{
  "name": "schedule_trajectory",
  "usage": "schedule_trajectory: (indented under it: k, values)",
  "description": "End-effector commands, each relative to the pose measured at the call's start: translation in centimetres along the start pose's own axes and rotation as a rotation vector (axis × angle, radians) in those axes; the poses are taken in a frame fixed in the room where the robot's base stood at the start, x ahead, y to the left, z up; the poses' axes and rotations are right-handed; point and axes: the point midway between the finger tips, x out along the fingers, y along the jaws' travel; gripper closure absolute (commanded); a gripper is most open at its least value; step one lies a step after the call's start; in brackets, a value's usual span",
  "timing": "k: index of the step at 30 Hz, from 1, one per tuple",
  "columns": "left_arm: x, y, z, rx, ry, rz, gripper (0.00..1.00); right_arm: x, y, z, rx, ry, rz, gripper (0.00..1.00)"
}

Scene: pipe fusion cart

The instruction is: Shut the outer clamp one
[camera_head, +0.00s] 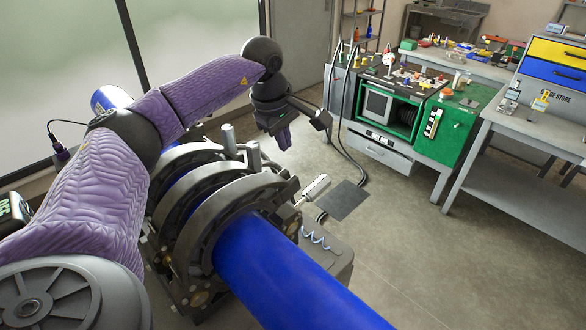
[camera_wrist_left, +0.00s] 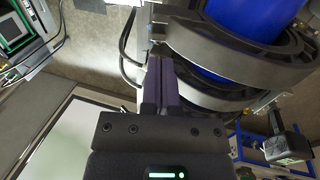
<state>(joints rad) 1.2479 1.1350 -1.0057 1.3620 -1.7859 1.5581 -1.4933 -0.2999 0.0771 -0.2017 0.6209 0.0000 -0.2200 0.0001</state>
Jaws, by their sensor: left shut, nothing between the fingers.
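A blue pipe (camera_head: 290,275) runs through a row of dark grey clamp rings (camera_head: 240,195) on the fusion machine. Curved upper halves arch over the pipe; I cannot tell which one is outer clamp one, or whether it is fastened. Two grey upright posts (camera_head: 230,140) stand at the rings' far side. My left gripper (camera_head: 284,138) is shut and empty, pointing down just beyond and right of these posts. In the left wrist view, its purple fingers (camera_wrist_left: 160,82) are together beside a clamp ring (camera_wrist_left: 235,50) around the blue pipe (camera_wrist_left: 245,18). Contact cannot be told.
A green and grey control unit (camera_head: 405,115) with cables stands behind to the right. Workbenches (camera_head: 530,130) line the right side. A dark floor plate (camera_head: 345,200) lies right of the machine, with open floor around it.

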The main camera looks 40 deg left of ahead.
Motion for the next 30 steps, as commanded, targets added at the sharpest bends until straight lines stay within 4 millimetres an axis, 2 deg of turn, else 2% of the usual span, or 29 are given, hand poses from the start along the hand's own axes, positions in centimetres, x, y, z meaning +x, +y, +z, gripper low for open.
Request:
schedule_trajectory:
  k: [6, 13, 18, 30]
  values:
    - [4.9, 0.0, 0.1, 0.000, -0.003, -0.002, 1.00, -0.2, 0.2, 0.0, 0.000, -0.001, 0.003, 1.00]
    - [8.7, 0.1, 0.1, -0.001, -0.003, 0.000, 1.00, -0.5, 0.3, 0.0, 0.000, -0.002, 0.005, 1.00]
    - [9.9, 0.1, 0.1, 0.000, -0.003, 0.002, 1.00, -0.5, 0.3, 0.0, 0.000, -0.002, 0.005, 1.00]
    - [10.3, 0.0, 0.1, 0.000, -0.002, 0.003, 1.00, -0.2, 0.3, 0.1, 0.000, -0.002, 0.005, 1.00]
